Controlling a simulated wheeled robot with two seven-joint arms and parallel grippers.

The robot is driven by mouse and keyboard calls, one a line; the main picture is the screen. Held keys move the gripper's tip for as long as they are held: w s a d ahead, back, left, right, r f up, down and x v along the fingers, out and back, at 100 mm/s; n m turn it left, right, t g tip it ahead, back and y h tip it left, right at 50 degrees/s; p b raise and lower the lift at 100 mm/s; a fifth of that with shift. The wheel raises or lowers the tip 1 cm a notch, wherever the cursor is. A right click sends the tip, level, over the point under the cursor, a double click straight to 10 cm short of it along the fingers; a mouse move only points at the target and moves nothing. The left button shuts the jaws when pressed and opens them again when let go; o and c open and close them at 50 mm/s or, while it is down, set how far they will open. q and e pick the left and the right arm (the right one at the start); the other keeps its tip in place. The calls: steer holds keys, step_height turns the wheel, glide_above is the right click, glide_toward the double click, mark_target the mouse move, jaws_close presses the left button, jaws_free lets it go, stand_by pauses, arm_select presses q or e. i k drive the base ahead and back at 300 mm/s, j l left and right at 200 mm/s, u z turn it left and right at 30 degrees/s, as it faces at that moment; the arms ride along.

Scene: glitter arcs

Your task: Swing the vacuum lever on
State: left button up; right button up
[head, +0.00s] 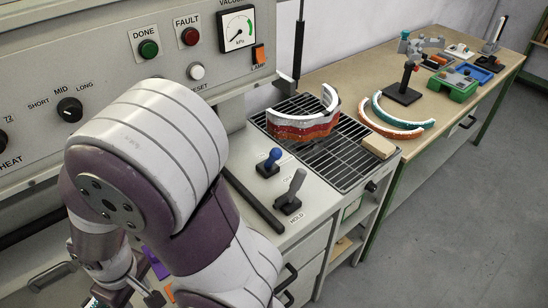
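Two small levers stand on the light bench top in front of the black grille. One has a blue knob (273,157) on a dark base. I cannot read which one is the vacuum lever. The vacuum gauge (238,28) is on the panel above. One of my arms fills the left foreground, left of both levers and apart from them. Its wrist end is low at the left, and its fingertips cannot be made out. My other gripper is out of view.
Red and white curved pieces (304,122) stand on the black grille (345,165), behind the levers. A tan block (378,146) lies at its right edge. A dark bar (252,200) runs left of the levers. A wooden table (350,72) with tools extends right.

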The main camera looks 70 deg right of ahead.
mark_target(276, 153)
steer(key=z, duration=2.45)
